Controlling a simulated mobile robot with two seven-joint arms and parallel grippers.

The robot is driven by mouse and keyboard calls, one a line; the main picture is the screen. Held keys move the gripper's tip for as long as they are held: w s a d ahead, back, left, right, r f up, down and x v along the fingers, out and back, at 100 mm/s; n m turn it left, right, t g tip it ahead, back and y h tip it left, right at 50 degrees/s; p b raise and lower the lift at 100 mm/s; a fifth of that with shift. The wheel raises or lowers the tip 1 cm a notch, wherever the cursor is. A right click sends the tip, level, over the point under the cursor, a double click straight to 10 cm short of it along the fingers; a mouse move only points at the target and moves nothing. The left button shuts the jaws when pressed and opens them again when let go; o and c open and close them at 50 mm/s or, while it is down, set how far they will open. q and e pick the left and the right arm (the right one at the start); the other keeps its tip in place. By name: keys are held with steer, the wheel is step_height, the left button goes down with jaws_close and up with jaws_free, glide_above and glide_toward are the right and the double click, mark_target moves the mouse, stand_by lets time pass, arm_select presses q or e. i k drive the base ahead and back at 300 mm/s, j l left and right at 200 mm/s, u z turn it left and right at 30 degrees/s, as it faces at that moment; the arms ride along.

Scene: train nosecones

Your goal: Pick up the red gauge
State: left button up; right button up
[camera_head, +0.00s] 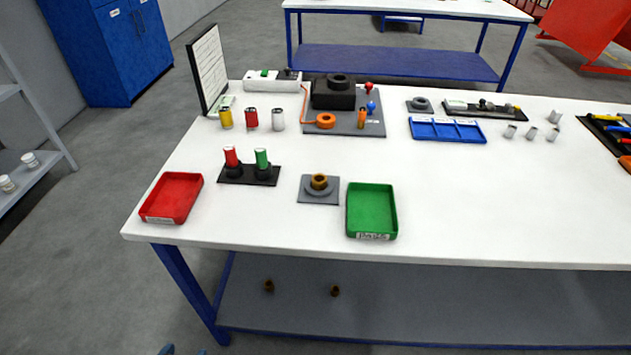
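The red gauge (231,157) stands upright in a black two-place stand (235,176) on the left part of the white table. It has a red body with a pale top end, and its lower end is hidden in the stand. A green gauge (262,159) of like shape stands beside it on the right, in the same stand. Neither of my grippers can be made out in the head view. Only small blue-grey bits show at the bottom edge, and I cannot tell what they are.
A red tray (171,198) lies front left, a green tray (371,211) front right of a grey plate (331,196) bearing a brass part (319,182). Yellow, red and white cans (251,119) and an upright board (208,70) stand behind. The table's front right is clear.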

mark_target(230, 151)
steer(key=j+z, duration=0.35)
steer(key=k+j+z, duration=0.2)
steer(key=j+z, duration=0.2)
steer(key=k+j+z, duration=0.15)
steer(key=j+z, duration=0.2)
steer(key=j, duration=0.15)
